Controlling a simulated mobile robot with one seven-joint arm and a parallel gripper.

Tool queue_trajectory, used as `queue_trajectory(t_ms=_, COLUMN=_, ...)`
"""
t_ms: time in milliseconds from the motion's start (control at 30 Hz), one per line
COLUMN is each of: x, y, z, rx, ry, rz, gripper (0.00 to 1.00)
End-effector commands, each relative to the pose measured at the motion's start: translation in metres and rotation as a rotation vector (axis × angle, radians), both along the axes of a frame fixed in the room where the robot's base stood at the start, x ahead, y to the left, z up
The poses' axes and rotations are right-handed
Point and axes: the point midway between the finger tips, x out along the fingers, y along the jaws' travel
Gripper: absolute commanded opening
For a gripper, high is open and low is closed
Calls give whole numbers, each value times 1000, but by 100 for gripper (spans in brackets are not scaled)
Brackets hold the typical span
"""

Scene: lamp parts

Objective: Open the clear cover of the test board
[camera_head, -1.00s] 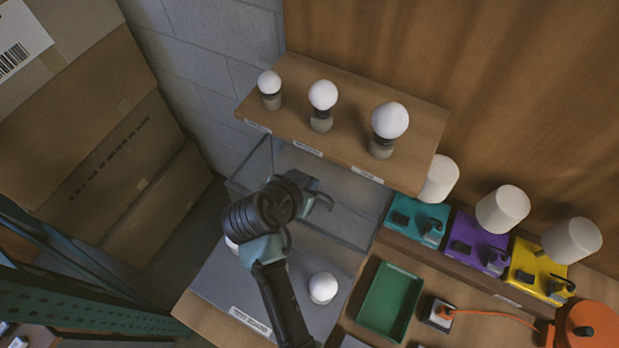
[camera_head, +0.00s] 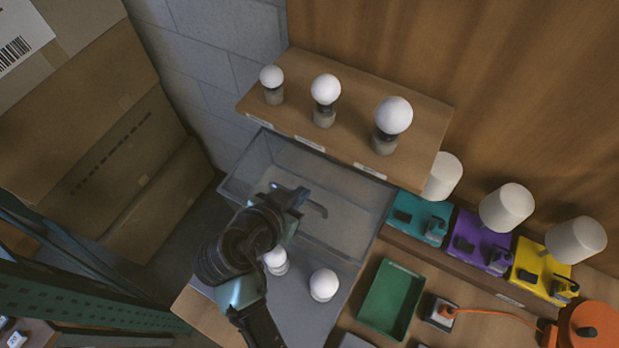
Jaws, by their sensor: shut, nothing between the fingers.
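The grey test board (camera_head: 338,309) lies at the lower middle, with two white bulbs, the left one (camera_head: 275,262) and the right one (camera_head: 323,284), standing on it uncovered. The clear cover (camera_head: 375,222) is tilted up at the board's back edge, below the bulb shelf, like a see-through grey box. My gripper (camera_head: 314,206) is shut and empty, in front of the cover's lower middle in the picture. I cannot tell whether it touches the cover. My arm hides the board's left part.
A wooden shelf (camera_head: 420,135) with several bulbs is just behind the cover. Teal (camera_head: 418,217), purple (camera_head: 480,241) and yellow (camera_head: 540,270) lamp bases stand at the right. A green tray (camera_head: 391,300) lies right of the board. Cardboard boxes (camera_head: 100,150) stand left.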

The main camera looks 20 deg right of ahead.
Motion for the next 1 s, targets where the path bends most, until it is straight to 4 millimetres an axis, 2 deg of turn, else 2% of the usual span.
queue_trajectory(t_ms=67, x=0, y=-2, z=-4, rx=7, ry=14, rz=0, gripper=0)
queue_trajectory(t_ms=267, x=18, y=-26, z=11, rx=3, ry=1, rz=-1, gripper=0)
queue_trajectory(t_ms=633, x=-20, y=25, z=53, rx=1, ry=-4, rz=7, gripper=0)
queue_trajectory(t_ms=800, x=-29, y=36, z=66, rx=-1, ry=-3, rz=5, gripper=0)
queue_trajectory(t_ms=1000, x=-32, y=39, z=70, rx=-1, ry=-1, rz=4, gripper=0)
